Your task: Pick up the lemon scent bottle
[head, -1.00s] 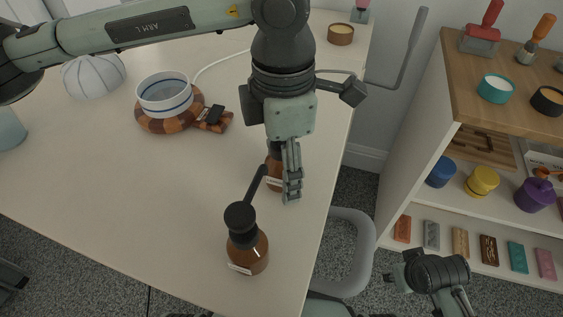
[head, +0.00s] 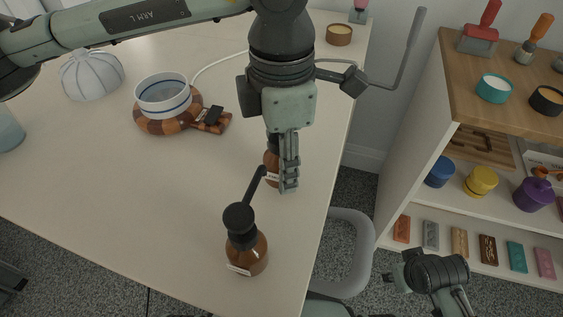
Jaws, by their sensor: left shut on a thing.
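My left gripper (head: 289,188) points down and is shut on a small brown bottle (head: 272,166) with a pale label. The gripper hides the bottle's right side and most of its top. A second brown bottle (head: 246,256) with a black pump top and a pale label stands upright on the table, nearer the front edge. Its spout reaches up toward the held bottle. The labels are too small to read, so I cannot tell which scent is which. My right gripper (head: 455,300) is low at the right, partly cut off, and its fingers are unclear.
A white bowl (head: 163,94) with blue stripes sits on a checkered wooden ring (head: 150,122) on the table (head: 110,190). A pale ribbed object (head: 91,75) stands at the left. A shelf unit (head: 422,165) with jars stands at the right. The table's left front is clear.

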